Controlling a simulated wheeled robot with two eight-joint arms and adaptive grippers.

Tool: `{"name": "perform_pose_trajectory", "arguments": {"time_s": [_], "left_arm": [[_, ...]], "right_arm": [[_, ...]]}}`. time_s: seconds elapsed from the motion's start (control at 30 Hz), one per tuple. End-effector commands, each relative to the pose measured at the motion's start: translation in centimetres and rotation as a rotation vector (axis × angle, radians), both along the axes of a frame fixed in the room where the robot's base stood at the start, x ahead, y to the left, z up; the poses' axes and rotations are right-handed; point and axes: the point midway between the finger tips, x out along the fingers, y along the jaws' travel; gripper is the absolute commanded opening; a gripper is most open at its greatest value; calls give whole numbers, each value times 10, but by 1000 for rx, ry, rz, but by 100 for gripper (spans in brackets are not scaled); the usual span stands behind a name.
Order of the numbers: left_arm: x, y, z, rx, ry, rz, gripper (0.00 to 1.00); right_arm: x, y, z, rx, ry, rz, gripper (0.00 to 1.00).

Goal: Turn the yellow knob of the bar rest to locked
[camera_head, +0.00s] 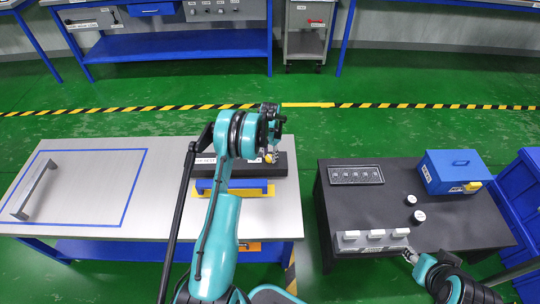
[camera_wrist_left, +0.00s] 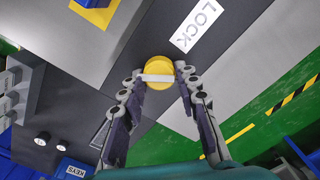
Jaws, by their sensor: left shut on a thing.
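The yellow knob (camera_wrist_left: 158,72) with a pale bar across its face sits on the dark bar rest (camera_wrist_left: 135,42). A white label reading LOCK (camera_wrist_left: 196,25) lies beside it. My left gripper (camera_wrist_left: 160,78) is shut on the knob, one finger on each side. In the wrist view the pale bar runs roughly from finger to finger. In the head view my left gripper (camera_head: 271,150) is over the right part of the bar rest (camera_head: 282,168), and my arm hides much of the rest. My right gripper (camera_head: 410,255) is by the dark table's front edge; its fingers are too small to read.
The light table (camera_head: 100,150) has a blue-outlined area with a grey handle bar (camera_head: 35,190) at left. A blue and yellow piece (camera_head: 262,190) lies in front of the bar rest. The dark table (camera_head: 345,215) holds a blue box (camera_head: 455,170) and white blocks (camera_head: 375,235).

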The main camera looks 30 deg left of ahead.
Motion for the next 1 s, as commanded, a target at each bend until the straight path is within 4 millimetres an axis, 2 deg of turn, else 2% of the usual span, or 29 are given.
{"name": "perform_pose_trajectory", "arguments": {"time_s": [0.6, 1.0], "left_arm": [[0, 2, 0, 0, 0, 582, 2], [-1, 2, 0, 0, 0, 874, 2]], "right_arm": [[0, 0, 0, 0, 0, 0, 40], [0, 0, 0, 0, 0, 0, 40]]}}
